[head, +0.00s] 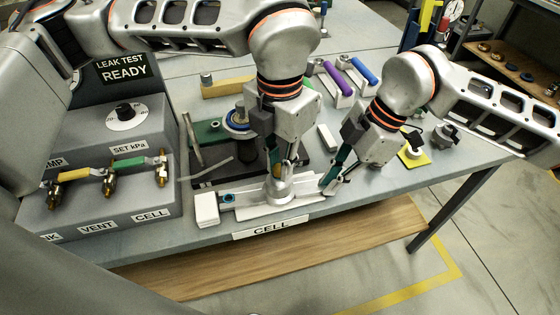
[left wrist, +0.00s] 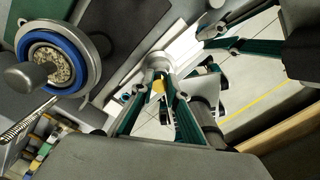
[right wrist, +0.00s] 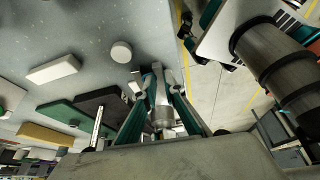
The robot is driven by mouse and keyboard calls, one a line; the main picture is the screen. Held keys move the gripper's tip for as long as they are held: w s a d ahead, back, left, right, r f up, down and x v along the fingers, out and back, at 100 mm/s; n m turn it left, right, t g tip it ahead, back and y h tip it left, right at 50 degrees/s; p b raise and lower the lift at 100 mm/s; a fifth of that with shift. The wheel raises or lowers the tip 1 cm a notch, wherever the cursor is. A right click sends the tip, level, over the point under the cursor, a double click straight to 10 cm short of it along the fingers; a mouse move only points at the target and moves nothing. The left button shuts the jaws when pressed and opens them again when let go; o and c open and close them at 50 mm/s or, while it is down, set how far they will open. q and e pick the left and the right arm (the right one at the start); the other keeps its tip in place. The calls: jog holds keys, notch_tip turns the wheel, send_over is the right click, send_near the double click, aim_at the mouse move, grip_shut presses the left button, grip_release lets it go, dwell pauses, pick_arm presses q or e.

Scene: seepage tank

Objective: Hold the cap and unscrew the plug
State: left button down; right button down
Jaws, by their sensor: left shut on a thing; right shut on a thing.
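My left gripper (head: 276,172) points down at the silver round cap (head: 279,189) on the pale rail by the table's front edge. Its fingers are shut on the cap, which also shows between the fingertips in the left wrist view (left wrist: 158,63). My right gripper (head: 328,182) is tilted in from the right, low beside the rail's right end. In the right wrist view its fingers are shut on a silver cylindrical piece (right wrist: 162,117), which looks like the plug. The fingers hide most of it in the head view, so I cannot tell how it meets the cap.
A grey panel with valves (head: 110,185) stands at the left. A white block (head: 326,138) lies behind the grippers, and a yellow pad (head: 413,158) lies to the right. Purple and blue handled tools (head: 338,78) lie at the back. The front table edge is close.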

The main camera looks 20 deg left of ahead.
pick_arm(q)
jog(key=shift+r, duration=0.35)
dwell(0.4)
jog(key=shift+r, duration=1.4)
pick_arm(e)
jog(key=c, duration=2)
grip_release()
jog(key=shift+c, duration=0.2)
